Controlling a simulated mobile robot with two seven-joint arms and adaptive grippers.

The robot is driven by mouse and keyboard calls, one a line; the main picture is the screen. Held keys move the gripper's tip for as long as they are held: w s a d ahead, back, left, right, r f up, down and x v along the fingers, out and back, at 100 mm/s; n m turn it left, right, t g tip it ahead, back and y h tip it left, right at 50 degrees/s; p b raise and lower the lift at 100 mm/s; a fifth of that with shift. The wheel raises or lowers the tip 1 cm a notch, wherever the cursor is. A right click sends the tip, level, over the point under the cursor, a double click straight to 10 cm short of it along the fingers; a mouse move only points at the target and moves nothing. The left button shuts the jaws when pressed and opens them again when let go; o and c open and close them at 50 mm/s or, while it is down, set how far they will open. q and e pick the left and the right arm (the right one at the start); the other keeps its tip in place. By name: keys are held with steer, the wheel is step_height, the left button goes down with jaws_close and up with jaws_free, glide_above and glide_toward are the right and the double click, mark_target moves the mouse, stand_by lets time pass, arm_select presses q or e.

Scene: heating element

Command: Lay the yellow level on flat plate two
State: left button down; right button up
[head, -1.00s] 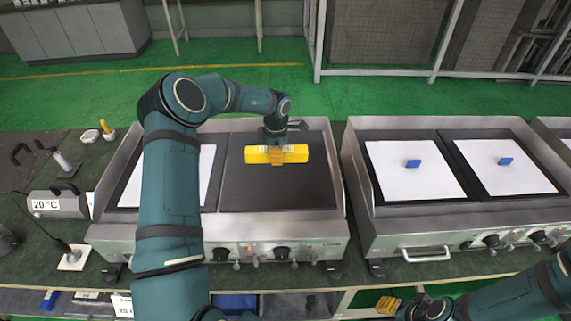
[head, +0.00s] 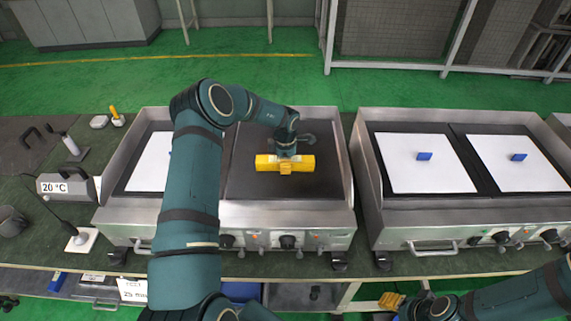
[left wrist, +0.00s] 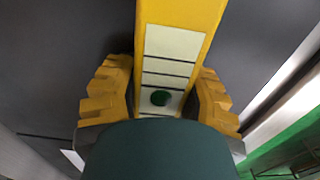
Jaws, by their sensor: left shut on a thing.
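My left gripper (head: 286,160) is shut on the yellow level (head: 268,162) over the dark, bare right-hand plate (head: 290,186) of the left cooker. The level lies crosswise and looks roughly horizontal. I cannot tell whether it touches the plate.
The left cooker's other plate carries a white sheet (head: 150,165), partly hidden by my left arm. The right cooker (head: 440,212) has two white sheets with blue blocks (head: 424,156). Raised metal walls edge the plates. A 20 °C display (head: 55,187) stands at left.

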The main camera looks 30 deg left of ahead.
arm_select(q)
steer(key=shift+f, duration=0.1)
steer(key=c, duration=0.5)
jaws_free()
step_height(320, 180, up, 12)
steer(key=shift+r+p, duration=0.1)
steer(key=shift+p, duration=0.75)
steer(key=shift+s, duration=0.1)
